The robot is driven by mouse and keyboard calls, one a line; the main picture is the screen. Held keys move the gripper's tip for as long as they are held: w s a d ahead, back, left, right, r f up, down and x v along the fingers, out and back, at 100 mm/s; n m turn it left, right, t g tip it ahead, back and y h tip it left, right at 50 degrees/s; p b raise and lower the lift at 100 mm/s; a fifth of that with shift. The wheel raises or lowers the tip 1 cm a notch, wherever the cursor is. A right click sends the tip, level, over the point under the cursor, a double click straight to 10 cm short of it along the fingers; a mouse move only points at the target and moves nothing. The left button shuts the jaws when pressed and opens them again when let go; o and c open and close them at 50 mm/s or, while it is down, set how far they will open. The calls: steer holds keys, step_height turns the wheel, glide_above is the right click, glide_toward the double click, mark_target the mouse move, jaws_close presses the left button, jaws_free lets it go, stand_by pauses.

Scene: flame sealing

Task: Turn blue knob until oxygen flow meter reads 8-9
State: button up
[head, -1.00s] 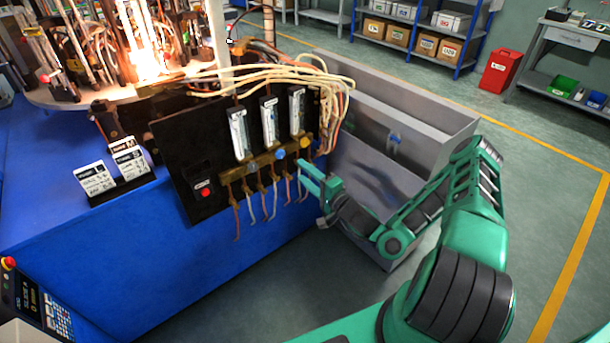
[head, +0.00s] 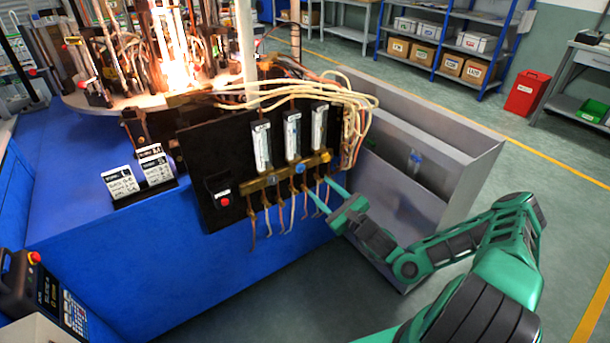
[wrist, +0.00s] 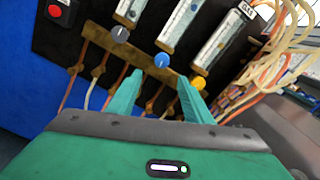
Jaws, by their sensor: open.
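The blue knob (head: 299,168) sits on the brass bar of the black panel, below the middle of three flow meter tubes. In the wrist view the blue knob (wrist: 162,60) is between a grey knob (wrist: 120,34) and a yellow knob (wrist: 198,83). My gripper (head: 318,187) is open and empty, just below and right of the blue knob in the head view. In the wrist view my gripper (wrist: 160,77) has its fingertips on either side of the blue knob's line, apart from it. The middle flow meter (wrist: 180,20) is partly cut off and its reading is too small to read.
The brass bar (wrist: 150,68) carries several hoses hanging below it, close to my fingers. A red button (head: 225,201) is on the panel's left. Pale hoses (head: 350,100) arch over the panel's right side. A grey metal bin (head: 440,150) stands right of the panel.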

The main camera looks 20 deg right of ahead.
mark_target(302, 170)
steer(key=w+a+m, duration=0.1)
steer(key=w, duration=0.2)
steer(key=w+a+m, duration=0.1)
steer(key=w+m, duration=0.1)
steer(key=w, duration=0.2)
steer(key=w+a+m, duration=0.1)
steer(key=w, duration=0.2)
steer(key=shift+w+r+m, duration=0.15)
steer(key=shift+r+m, duration=0.05)
steer(key=shift+m, duration=0.2)
steer(key=c, duration=1.1)
